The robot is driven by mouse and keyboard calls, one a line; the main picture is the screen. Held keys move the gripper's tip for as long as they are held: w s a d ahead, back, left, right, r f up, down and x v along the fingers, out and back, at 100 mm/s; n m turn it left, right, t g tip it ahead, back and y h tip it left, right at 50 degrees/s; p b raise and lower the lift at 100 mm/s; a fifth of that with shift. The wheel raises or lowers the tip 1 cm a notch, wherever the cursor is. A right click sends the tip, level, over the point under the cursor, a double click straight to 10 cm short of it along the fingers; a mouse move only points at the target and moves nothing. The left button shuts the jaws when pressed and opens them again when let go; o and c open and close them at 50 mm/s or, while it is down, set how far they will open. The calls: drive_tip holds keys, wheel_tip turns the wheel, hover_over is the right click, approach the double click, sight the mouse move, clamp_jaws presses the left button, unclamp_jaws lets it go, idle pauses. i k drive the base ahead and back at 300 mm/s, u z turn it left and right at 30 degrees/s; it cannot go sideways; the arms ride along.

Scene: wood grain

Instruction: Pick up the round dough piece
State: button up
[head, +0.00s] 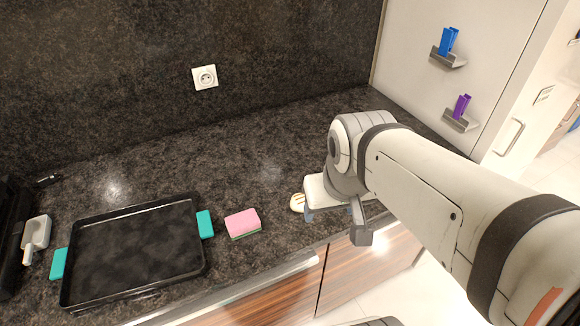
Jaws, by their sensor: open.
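The round dough piece (297,202) is small and pale yellow with darker marks on top. It lies on the dark countertop near the front edge, and its right side is partly hidden behind my gripper. My gripper (335,222) is open beside the dough, just to its right and close to it. One finger stands near the dough and the other hangs further right, by the counter's front edge. I cannot tell from this view whether a finger touches the dough.
A pink sponge (242,221) lies left of the dough. A black baking tray (203,262) with teal handles is further left, with a white scoop (36,236) beyond it. Blue (449,41) and purple (461,106) clips sit on wall holders at right. The counter behind is clear.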

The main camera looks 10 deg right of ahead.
sight(297, 202)
drive_tip(key=k, duration=1.3)
drive_tip(key=z, duration=0.5)
drive_tip(key=i, duration=1.6)
drive_tip(key=u, duration=0.45)
